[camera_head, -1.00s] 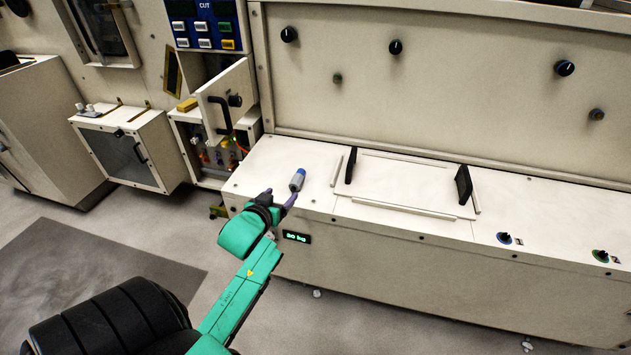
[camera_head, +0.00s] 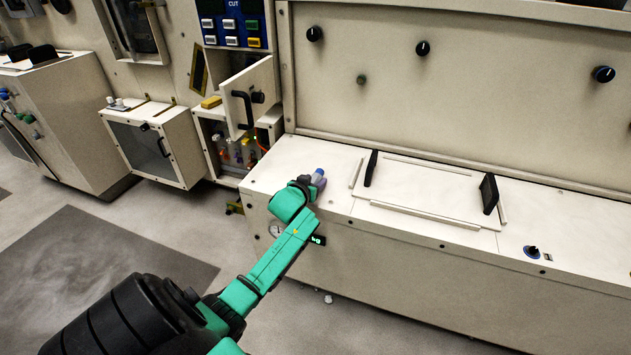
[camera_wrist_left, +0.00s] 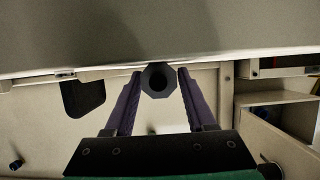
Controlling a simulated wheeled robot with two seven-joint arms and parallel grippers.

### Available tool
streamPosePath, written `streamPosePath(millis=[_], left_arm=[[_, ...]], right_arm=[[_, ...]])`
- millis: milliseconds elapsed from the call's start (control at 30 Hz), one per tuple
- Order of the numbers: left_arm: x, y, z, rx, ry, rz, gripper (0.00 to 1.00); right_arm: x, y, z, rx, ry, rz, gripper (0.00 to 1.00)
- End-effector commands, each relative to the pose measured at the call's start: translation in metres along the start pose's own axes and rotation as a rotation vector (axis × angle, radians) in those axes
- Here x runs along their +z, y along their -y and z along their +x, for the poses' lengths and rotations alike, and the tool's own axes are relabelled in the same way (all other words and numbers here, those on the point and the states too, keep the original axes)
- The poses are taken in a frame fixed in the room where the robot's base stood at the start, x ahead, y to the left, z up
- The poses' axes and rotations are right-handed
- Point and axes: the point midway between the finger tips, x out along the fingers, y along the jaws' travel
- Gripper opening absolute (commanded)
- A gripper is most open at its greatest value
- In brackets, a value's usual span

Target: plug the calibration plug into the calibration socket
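The likely calibration plug, a grey body with a blue end (camera_head: 319,174), is on the left end of the long cream counter, partly hidden by my left gripper (camera_head: 305,183). In the left wrist view, a dark octagonal end with a round hole (camera_wrist_left: 157,80) lies between the purple fingers of my left gripper (camera_wrist_left: 160,76). The fingers are apart, one on each side of it, with only narrow gaps; contact is unclear. I cannot single out the calibration socket. My right gripper is not in view.
An open cabinet (camera_head: 222,140) with coloured fittings and a swung-out door (camera_head: 251,95) stands left of the counter. A raised frame with two black handles (camera_head: 371,168) lies right of the plug.

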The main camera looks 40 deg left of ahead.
Motion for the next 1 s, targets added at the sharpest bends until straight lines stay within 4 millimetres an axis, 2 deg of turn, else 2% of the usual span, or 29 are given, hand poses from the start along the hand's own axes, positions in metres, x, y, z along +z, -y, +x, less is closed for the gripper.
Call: streamPosePath(millis=[33,100,133,400,500,567,633,900,1000], left_arm=[[0.0,0.0,0.0,0.0,0.0,0.0,0.32],[0.0,0.0,0.0,0.0,0.001,0.0,0.05],[0.0,0.0,0.0,0.0,0.001,0.0,0.0],[-0.001,0.0,-0.001,0.0,0.001,0.0,0.0],[-0.008,0.0,-0.003,-0.001,0.0,0.0,0.0],[-0.016,0.0,-0.007,0.0,-0.003,0.001,0.0],[-0.031,0.0,-0.013,0.0,-0.005,0.002,0.0],[-0.124,0.0,-0.051,0.0,-0.007,0.001,0.0],[-0.152,0.0,-0.063,0.0,-0.006,0.002,0.0]], right_arm=[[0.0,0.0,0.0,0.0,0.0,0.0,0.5],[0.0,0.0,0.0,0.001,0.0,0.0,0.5],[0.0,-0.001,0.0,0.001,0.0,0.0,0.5],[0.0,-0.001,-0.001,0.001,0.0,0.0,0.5],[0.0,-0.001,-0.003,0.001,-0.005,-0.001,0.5],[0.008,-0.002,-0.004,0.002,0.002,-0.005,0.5],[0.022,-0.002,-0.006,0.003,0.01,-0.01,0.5],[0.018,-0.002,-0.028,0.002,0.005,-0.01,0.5],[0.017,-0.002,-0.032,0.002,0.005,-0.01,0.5]])
